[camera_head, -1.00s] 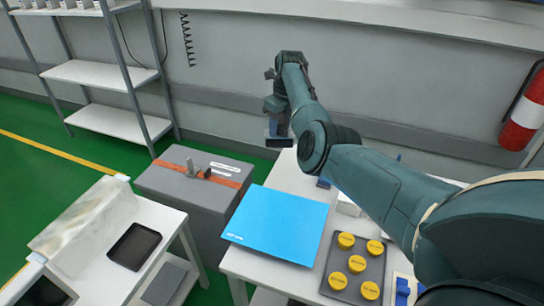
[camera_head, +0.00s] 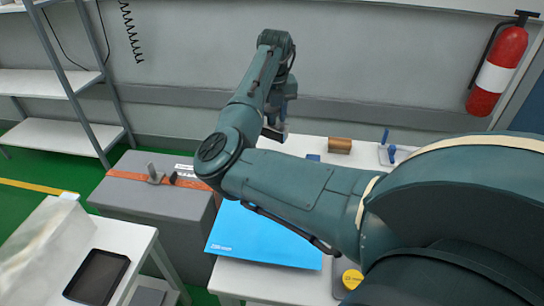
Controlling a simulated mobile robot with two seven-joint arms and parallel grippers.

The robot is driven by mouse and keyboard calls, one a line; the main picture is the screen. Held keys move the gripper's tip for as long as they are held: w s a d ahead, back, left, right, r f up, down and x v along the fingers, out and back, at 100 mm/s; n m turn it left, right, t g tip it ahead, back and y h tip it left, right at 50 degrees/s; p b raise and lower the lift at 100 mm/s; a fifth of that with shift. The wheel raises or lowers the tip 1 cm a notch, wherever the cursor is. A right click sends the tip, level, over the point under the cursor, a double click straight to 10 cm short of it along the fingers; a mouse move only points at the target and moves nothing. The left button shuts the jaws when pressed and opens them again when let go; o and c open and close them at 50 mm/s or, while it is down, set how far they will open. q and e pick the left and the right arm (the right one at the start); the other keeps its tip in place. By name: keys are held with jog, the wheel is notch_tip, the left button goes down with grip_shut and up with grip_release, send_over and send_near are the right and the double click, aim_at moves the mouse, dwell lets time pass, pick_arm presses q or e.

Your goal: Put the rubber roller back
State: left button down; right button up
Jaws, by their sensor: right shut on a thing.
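My right gripper (camera_head: 277,112) hangs over the back of the white table, just left of a brown cylinder. It is shut on the rubber roller, whose dark bar (camera_head: 272,134) shows at the bottom; the rest is mostly hidden by the gripper and arm. The roller appears to be held above the tabletop. My left gripper is not in view.
A brown cylinder (camera_head: 340,145) and a pale plate with blue-handled things (camera_head: 392,154) are at the table's back. A blue mat (camera_head: 262,240) lies in front, partly under my arm. A yellow-topped piece (camera_head: 352,279) shows at the front. A grey chest (camera_head: 140,200) stands left.

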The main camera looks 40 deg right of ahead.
notch_tip(320, 180, down, 10)
jog(key=shift+r, duration=0.15)
dwell(0.3)
jog(key=shift+f, duration=0.2)
jog(key=o, duration=1)
jog(key=shift+c, duration=0.2)
jog(key=r, duration=0.4)
jog(key=s+r, duration=0.1)
jog(key=r, duration=0.3)
jog(key=a+r, duration=0.1)
jog(key=r, duration=0.3)
jog(key=shift+s+r, duration=0.15)
jog(key=shift+s, duration=0.15)
